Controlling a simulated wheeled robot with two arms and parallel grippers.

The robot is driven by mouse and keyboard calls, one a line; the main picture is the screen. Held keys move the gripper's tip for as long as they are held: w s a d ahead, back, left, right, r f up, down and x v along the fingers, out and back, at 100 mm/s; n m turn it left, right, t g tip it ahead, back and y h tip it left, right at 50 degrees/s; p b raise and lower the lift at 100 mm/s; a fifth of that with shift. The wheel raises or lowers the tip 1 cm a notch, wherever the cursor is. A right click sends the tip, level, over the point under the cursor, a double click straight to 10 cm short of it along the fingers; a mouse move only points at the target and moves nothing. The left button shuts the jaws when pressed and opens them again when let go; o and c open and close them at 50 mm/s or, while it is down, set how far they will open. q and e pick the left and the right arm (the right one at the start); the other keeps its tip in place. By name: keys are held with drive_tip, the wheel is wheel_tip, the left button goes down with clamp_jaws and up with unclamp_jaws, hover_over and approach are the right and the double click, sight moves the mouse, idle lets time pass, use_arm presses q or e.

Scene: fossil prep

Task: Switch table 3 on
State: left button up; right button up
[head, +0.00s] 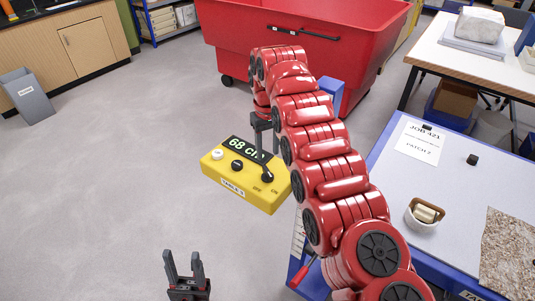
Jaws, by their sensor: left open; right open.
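A yellow control box (245,180) labelled TABLE 3 is beside the left edge of the blue-edged table (460,160). It has a lit display (243,146) whose visible text reads "68 C", with the end covered. A white button (217,155), a black button (237,165) and a black switch (267,177) are on its top. OFF and ON are printed by the switch; its setting is too small to tell. My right gripper (264,148) is open, pointing down over the box's far right part by the switch; contact is unclear. My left gripper (184,256) is open and empty at the bottom, apart from the box.
A red bin (310,40) on casters stands behind my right arm. Left floor is clear up to a grey bin (28,97).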

wheel_tip(320, 180, up, 10)
drive_tip(key=p, duration=0.8)
drive_tip(key=shift+f, duration=0.15)
